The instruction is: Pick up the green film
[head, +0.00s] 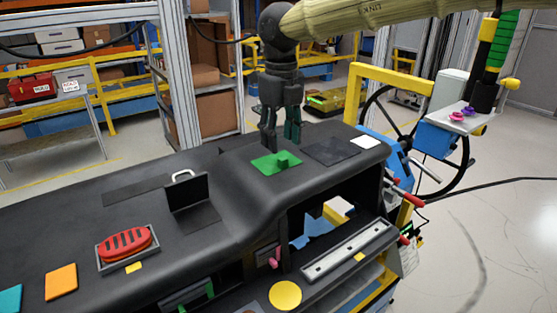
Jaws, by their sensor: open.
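The green film (265,164) is a flat green sheet with a small raised tab, lying on top of the black dashboard (240,205), right of centre. My gripper (279,145) is dark and points down. It hangs above the film, near its far edge. Its fingers are apart and nothing shows between them. I cannot tell how much height lies between the fingertips and the film.
A dark square (332,150) and a white square (366,142) lie right of the film. A black upright plate with a white handle (183,175) stands to the left. A red ribbed part (126,244) sits in a grey tray further left. An opening lies below the dashboard's front edge.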

